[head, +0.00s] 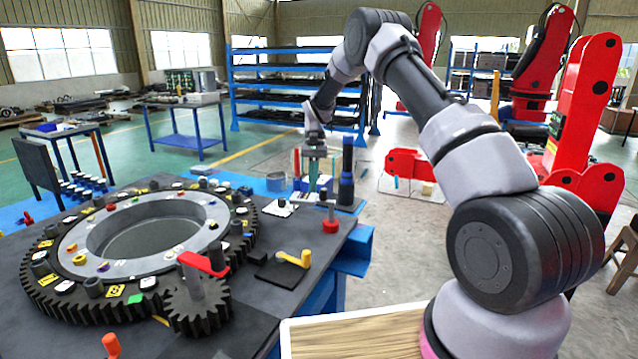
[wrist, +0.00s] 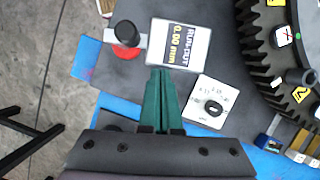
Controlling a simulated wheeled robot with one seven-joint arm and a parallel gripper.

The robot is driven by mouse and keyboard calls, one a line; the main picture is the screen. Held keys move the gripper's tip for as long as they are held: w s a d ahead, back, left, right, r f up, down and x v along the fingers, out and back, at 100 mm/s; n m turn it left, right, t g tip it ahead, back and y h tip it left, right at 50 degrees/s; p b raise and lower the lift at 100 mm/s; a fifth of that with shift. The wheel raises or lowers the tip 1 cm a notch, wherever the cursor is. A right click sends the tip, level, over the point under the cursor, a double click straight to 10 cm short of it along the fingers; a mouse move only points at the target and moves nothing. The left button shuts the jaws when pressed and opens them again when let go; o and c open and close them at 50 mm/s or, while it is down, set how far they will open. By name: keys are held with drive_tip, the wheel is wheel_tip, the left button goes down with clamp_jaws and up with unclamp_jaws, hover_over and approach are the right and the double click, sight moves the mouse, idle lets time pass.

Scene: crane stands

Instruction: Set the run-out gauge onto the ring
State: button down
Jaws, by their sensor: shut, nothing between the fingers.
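The run-out gauge (wrist: 172,45) shows in the wrist view as a flat plate with a dark display reading "RUN-OUT 0.00 mm". A dark round knob (wrist: 127,34) and a red disc stand beside its left edge. In the head view the knob and red part (head: 331,224) show near the table's right edge. The ring (head: 85,238) is a grey ring inside a dark toothed gear on the table at left; its teeth show at the right in the wrist view (wrist: 262,60). My gripper (wrist: 163,73) has its green fingers together and empty, tips at the plate's near edge; contact is unclear. It shows in the head view (head: 313,188).
A white card with a black dial (wrist: 212,103) lies right of my fingers. A dark blue cylinder (head: 346,185) stands close behind my gripper. Small parts cover the ring's top.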

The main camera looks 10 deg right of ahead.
drive_tip(key=shift+s+a+n+h, duration=0.35)
drive_tip(key=shift+s+a+n, duration=0.15)
drive_tip(key=shift+n, duration=0.5)
drive_tip(key=shift+s+a+n+h, duration=0.35)
drive_tip(key=shift+s+a+n, duration=0.15)
drive_tip(key=shift+n, duration=0.5)
